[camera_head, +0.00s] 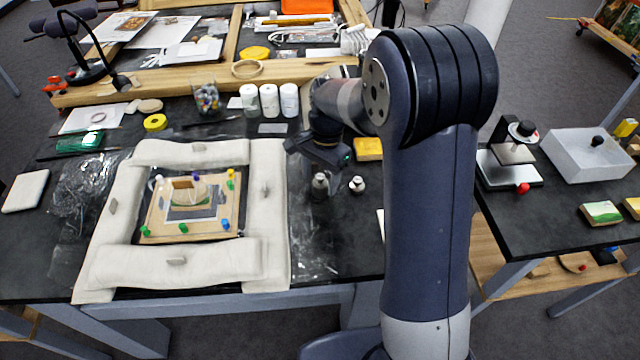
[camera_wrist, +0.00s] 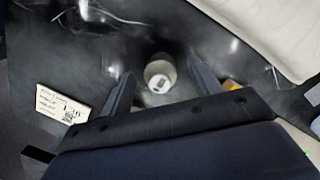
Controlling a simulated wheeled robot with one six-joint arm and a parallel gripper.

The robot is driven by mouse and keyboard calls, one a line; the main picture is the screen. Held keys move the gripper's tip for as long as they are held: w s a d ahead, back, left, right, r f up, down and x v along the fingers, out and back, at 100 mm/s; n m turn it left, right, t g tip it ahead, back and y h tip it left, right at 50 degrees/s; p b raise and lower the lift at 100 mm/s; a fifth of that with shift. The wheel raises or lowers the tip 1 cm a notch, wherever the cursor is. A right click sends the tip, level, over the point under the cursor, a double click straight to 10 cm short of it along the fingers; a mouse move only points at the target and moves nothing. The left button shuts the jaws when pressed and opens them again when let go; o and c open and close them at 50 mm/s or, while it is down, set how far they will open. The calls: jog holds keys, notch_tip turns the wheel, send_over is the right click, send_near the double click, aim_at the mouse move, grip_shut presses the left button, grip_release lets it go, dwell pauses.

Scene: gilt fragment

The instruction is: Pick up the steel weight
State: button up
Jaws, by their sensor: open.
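A small steel weight (camera_head: 319,185) with a knobbed top stands on the dark table, right of the padded frame, just below my gripper (camera_head: 322,160). In the wrist view, a pale round-topped weight (camera_wrist: 159,74) stands between the two dark fingers of my gripper (camera_wrist: 160,68). The fingers are apart, with a gap on each side of it. A second, smaller metal piece with a light top (camera_head: 357,184) stands a little to the right in the head view. Whether the fingers reach down to the weight's height is hard to tell.
A white padded frame (camera_head: 190,152) surrounds a board with coloured pins (camera_head: 190,205). A yellow block (camera_head: 368,149) lies behind the metal pieces, and white bottles (camera_head: 269,100) stand farther back. Crumpled clear film (camera_head: 315,250) lies in front. A printed card (camera_wrist: 62,105) shows in the wrist view.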

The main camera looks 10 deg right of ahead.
jog(key=shift+s+a+f, duration=0.15)
jog(key=shift+f, duration=0.75)
jog(key=shift+c, duration=0.2)
